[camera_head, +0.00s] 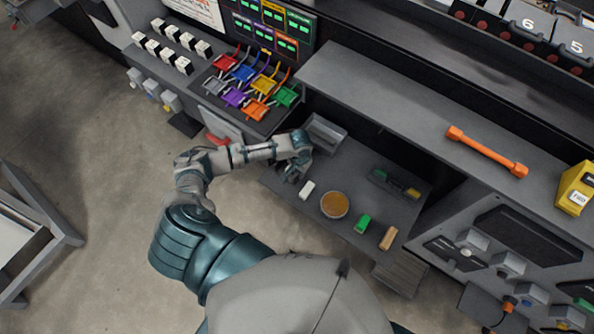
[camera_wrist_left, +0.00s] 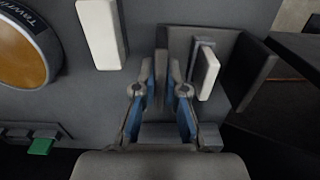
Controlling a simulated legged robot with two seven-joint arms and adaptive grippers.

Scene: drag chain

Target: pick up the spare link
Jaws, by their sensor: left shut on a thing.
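My left gripper (camera_head: 288,172) is low over the grey work shelf, beside a small grey open holder (camera_head: 325,132). In the left wrist view, its two blue-padded fingers (camera_wrist_left: 162,88) are shut on a grey piece between their tips. I cannot tell whether this piece is the spare link or part of the holder's wall. The holder (camera_wrist_left: 252,70) shows just beyond the fingers, with a small white-faced piece (camera_wrist_left: 209,75) standing upright in it. A loose white block (camera_wrist_left: 101,34) lies left of the fingers and also shows in the head view (camera_head: 307,190). My right gripper is out of view.
A round orange-brown tin (camera_head: 334,205), a green block (camera_head: 363,224) and a tan block (camera_head: 388,238) lie on the shelf (camera_head: 345,170). A dark tray with green and yellow parts (camera_head: 395,184) is behind them. An orange-ended bar (camera_head: 487,152) lies on the upper ledge.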

